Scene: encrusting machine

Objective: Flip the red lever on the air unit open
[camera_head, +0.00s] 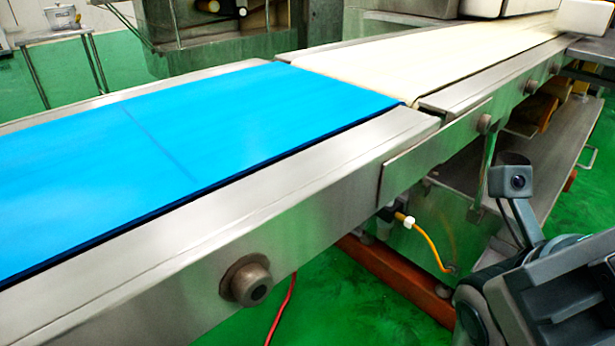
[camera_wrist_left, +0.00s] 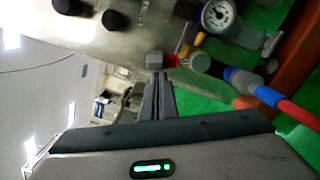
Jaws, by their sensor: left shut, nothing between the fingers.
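The air unit shows in the left wrist view with a round pressure gauge (camera_wrist_left: 218,16), a blue fitting (camera_wrist_left: 243,80) and a red hose (camera_wrist_left: 298,112). A small red part (camera_wrist_left: 171,60), which looks like the red lever, sits between a grey block (camera_wrist_left: 154,59) and a round metal cap (camera_wrist_left: 200,62). My left gripper (camera_wrist_left: 159,78) is shut and empty, its fingertips just below the red part in the picture. I cannot tell whether they touch it. The lever's exact position is too small to tell.
A conveyor with a blue belt (camera_head: 200,140) and a pale belt (camera_head: 420,60) crosses the head view. Its metal side frame has a protruding round boss (camera_head: 246,280). A yellow hose (camera_head: 428,247) hangs below. Black knobs (camera_wrist_left: 115,20) are on the machine panel.

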